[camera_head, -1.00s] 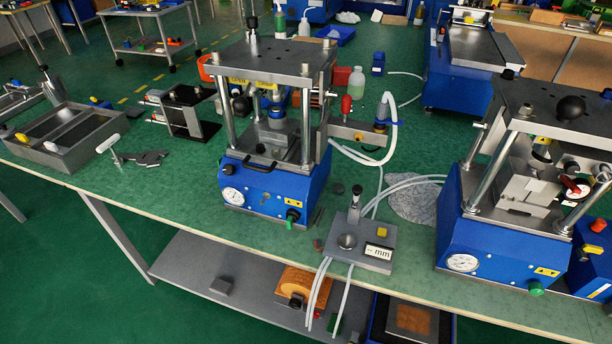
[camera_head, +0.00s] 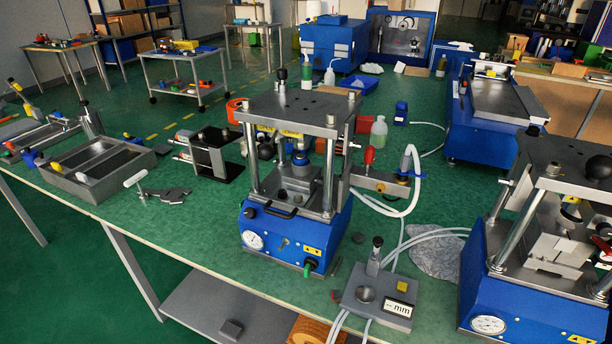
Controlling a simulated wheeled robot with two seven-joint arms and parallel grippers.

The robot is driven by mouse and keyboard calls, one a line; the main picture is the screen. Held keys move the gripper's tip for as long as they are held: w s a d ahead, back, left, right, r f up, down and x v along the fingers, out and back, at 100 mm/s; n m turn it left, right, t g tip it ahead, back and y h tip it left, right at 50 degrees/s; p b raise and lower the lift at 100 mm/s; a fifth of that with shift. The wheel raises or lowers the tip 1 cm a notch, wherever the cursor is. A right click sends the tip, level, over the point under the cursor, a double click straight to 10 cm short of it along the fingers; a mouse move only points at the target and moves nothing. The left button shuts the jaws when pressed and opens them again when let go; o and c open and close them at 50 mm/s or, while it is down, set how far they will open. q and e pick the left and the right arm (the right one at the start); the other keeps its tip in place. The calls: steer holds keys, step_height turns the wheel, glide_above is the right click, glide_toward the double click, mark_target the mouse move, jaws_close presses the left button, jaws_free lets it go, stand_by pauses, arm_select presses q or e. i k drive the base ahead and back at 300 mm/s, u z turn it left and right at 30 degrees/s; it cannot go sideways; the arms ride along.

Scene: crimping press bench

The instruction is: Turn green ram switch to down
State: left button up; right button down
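The green ram switch (camera_head: 308,269) is a small green lever on the lower right of the front face of the blue crimping press (camera_head: 290,240) in the middle of the bench. It appears to hang downward from a dark round base, but it is too small to tell its exact setting. A pressure gauge (camera_head: 253,241) and a yellow warning label (camera_head: 312,250) sit on the same face. Neither of my grippers is in view.
A grey measuring block (camera_head: 378,297) with hoses stands right of the press near the bench edge. A second blue press (camera_head: 530,290) stands at the right. A grey tray (camera_head: 98,170) and a clamp (camera_head: 160,194) lie left. The front edge before the press is clear.

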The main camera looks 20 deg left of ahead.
mark_target(311, 264)
steer(key=k, duration=1.2)
steer(key=u, duration=0.95)
steer(key=i, duration=1.45)
steer(key=z, duration=0.55)
